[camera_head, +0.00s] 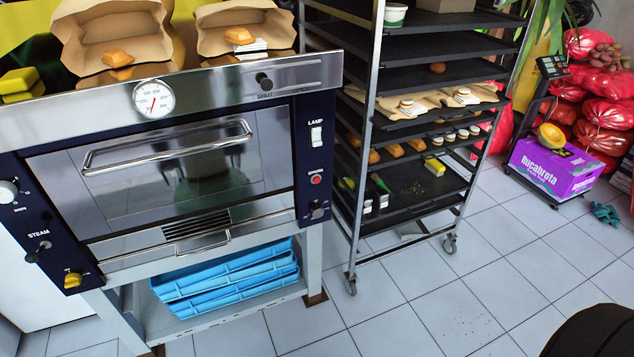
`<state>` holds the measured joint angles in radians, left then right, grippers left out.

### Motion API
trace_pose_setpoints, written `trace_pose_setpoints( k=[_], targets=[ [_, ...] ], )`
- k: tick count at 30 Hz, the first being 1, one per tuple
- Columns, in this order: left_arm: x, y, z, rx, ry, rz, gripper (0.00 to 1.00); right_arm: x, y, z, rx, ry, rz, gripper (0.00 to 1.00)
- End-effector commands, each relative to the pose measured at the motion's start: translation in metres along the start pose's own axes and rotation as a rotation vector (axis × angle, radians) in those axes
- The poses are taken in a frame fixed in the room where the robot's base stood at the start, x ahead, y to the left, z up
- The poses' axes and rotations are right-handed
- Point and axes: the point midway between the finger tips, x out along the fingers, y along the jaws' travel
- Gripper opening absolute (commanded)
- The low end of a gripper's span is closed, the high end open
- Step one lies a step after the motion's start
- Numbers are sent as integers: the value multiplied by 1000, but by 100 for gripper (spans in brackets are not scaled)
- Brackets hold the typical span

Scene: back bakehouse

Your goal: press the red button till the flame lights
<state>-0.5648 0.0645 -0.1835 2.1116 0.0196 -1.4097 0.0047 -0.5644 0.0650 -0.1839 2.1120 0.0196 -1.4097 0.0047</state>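The small round red button (316,180) sits on the dark blue right-hand panel of the oven (172,165), under a label that seems to read SPARK. A white LAMP switch (316,136) is above it and a dark knob (318,210) below it. The button is unobstructed and nothing touches it. No flame shows anywhere on the oven. The oven door is shut and its glass looks dark with reflections. A yellow knob (72,280) is at the lower left of the oven front. Neither of my grippers is in view.
A wheeled rack (376,120) with trays of baked goods stands close to the oven's right. Blue trays (225,282) lie under the oven. A purple box (553,168) and red sacks (606,113) are at the right. Tiled floor is clear at bottom centre.

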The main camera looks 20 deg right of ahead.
Motion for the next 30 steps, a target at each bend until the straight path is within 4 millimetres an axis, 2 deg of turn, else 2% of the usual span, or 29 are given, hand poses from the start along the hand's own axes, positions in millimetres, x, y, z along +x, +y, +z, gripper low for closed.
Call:
trace_pose_setpoints(
  k=[1, 3, 30],
  targets=[
    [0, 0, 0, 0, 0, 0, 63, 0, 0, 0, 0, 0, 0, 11],
    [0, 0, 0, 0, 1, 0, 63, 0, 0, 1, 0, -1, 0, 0],
    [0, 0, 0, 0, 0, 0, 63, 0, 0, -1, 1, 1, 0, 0]
  ],
)
